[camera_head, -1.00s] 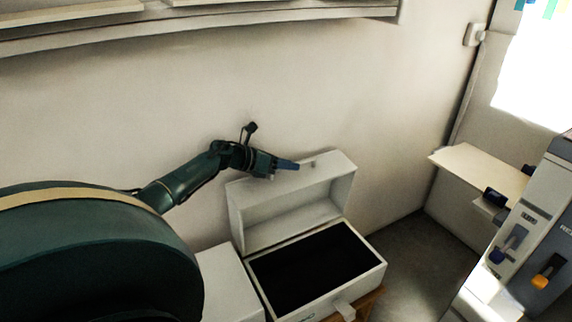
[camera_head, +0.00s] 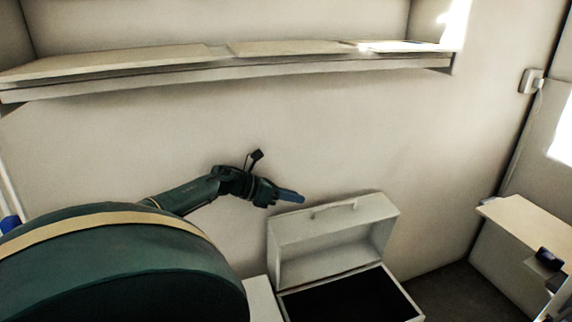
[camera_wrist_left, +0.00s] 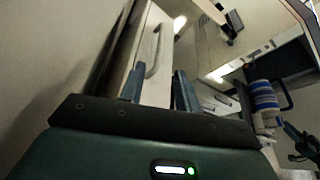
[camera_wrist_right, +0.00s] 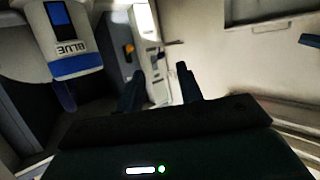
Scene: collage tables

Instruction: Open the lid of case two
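A white case (camera_head: 411,310) with a dark interior stands low in the head view, its front cut off by the frame. Its lid (camera_head: 330,241) is raised, tilted back near the wall, with a handle on its top. No case number is readable. My left gripper (camera_head: 291,197) is just left of and above the lid's upper left corner and looks apart from it. In the left wrist view, the left gripper (camera_wrist_left: 158,88) is open, with the lid and handle (camera_wrist_left: 152,52) beyond its fingers. My right gripper (camera_wrist_right: 160,88) shows only in its wrist view, open and empty.
A white box top (camera_head: 260,299) sits directly left of the case. A long shelf (camera_head: 230,66) runs along the wall above my left arm. A pale side table (camera_head: 530,232) stands at the right. A container marked BLUE (camera_wrist_right: 70,45) shows in the right wrist view.

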